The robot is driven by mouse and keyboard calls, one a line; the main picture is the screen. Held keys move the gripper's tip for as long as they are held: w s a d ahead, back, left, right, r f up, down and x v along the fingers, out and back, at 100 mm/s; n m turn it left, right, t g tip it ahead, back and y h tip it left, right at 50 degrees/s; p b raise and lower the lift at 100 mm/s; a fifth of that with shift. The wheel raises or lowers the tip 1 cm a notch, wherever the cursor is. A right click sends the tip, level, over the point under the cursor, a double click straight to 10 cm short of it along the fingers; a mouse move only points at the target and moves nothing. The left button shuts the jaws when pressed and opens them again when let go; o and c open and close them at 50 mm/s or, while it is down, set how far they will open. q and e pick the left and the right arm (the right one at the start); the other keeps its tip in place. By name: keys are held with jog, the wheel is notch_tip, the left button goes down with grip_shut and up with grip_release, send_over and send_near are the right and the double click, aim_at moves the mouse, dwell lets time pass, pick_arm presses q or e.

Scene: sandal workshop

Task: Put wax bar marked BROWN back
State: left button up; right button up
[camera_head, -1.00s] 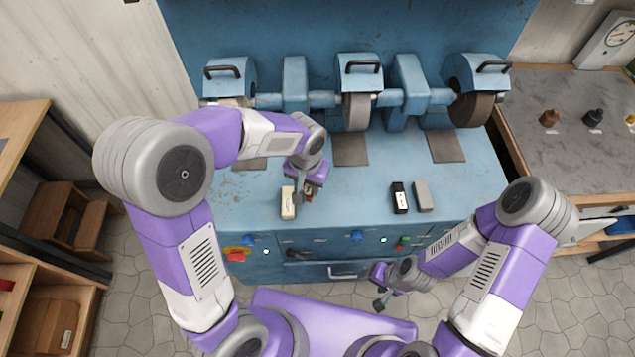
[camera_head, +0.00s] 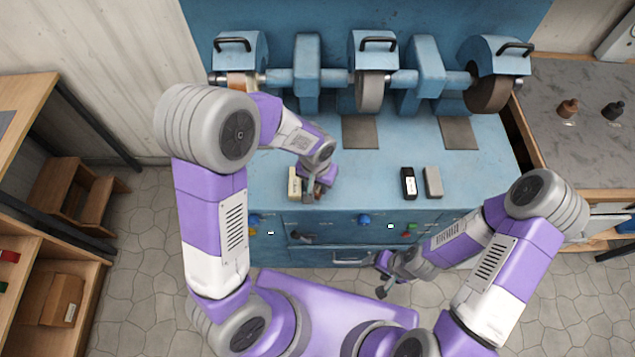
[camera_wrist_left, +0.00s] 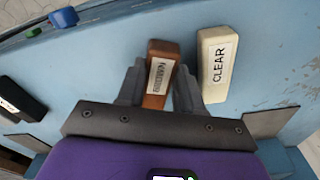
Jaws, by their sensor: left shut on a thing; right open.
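The brown wax bar (camera_wrist_left: 160,72) has a pale label that I cannot fully read. My left gripper (camera_head: 312,191) is shut on it, with one finger on each side in the left wrist view (camera_wrist_left: 158,88). In the head view the gripper mostly hides the bar, close to the bench's front edge. I cannot tell whether the bar touches the bench top. A cream bar marked CLEAR (camera_wrist_left: 217,62) lies right beside it; it also shows in the head view (camera_head: 294,184). My right gripper (camera_head: 384,279) is open and empty in front of the bench, below its top.
A black bar (camera_head: 409,183) and a grey bar (camera_head: 433,182) lie farther right on the blue bench (camera_head: 365,185). Grinding wheels (camera_head: 370,90) stand at the back. A wooden shelf with a box (camera_head: 62,300) is at the left. The bench middle is clear.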

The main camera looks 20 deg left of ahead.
aim_at(316, 189)
pick_arm(q)
jog(key=shift+f, duration=0.1)
jog(key=o, duration=0.6)
jog(key=shift+f, duration=0.1)
jog(key=o, duration=0.4)
jog(key=shift+o, duration=0.2)
jog(key=shift+r, duration=0.2)
notch_tip(316, 189, up, 12)
jog(key=p, duration=0.2)
jog(key=shift+s+p, duration=0.35)
jog(key=shift+s, duration=0.1)
